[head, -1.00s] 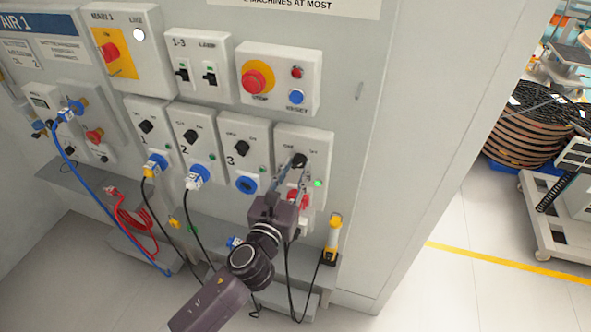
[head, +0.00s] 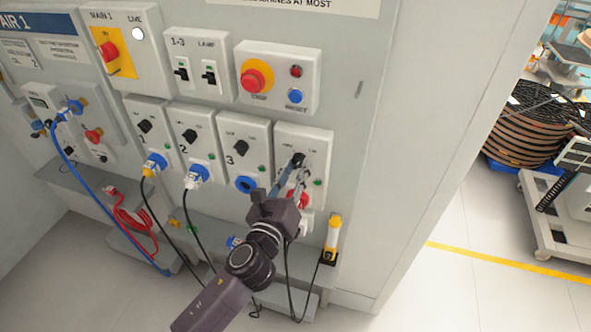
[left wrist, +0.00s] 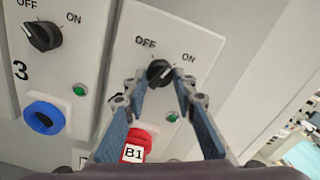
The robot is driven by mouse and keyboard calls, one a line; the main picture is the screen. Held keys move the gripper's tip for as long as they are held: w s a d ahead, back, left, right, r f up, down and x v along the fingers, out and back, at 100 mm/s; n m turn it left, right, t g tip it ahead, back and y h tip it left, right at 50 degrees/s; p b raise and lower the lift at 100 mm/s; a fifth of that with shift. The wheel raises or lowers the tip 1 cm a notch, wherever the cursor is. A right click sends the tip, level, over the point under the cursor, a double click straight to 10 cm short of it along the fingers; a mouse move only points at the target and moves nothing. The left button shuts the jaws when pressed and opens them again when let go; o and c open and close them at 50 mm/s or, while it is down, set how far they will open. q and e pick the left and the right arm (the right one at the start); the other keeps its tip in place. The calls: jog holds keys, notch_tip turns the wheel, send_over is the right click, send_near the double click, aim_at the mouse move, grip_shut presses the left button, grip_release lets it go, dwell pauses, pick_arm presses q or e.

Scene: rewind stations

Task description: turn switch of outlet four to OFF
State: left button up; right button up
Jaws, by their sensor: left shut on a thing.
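The outlet four box (head: 321,143) is the rightmost in the outlet row. Its black switch knob (left wrist: 158,72) sits under the OFF and ON marks in the left wrist view, its pointer toward OFF. My left gripper (head: 300,168) is shut on this knob, its blue-grey fingers on either side of it; they also show in the left wrist view (left wrist: 160,84). The green lamp (left wrist: 172,116) beside the knob looks dim. A red plug marked B1 (left wrist: 133,150) is below the knob, partly hidden by a finger. My right gripper is not in view.
Outlet three's box (head: 246,132) with its empty blue socket (head: 246,185) is close on the left. The box with the red stop button (head: 257,76) is above. Open floor lies right of the cabinet.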

pick_arm(q)
jog(key=n, duration=0.3)
jog(key=shift+n, duration=0.4)
jog(key=n, duration=0.3)
jog(key=shift+d+r+n, duration=0.1)
jog(key=shift+n, duration=0.2)
jog(key=n, duration=0.5)
jog(key=shift+n+b, duration=0.3)
jog(key=shift+n, duration=0.1)
jog(key=o, duration=1.2)
jog(key=shift+c, duration=0.2)
jog(key=shift+s, duration=0.1)
jog(key=v, duration=1.2)
jog(key=shift+r, duration=0.1)
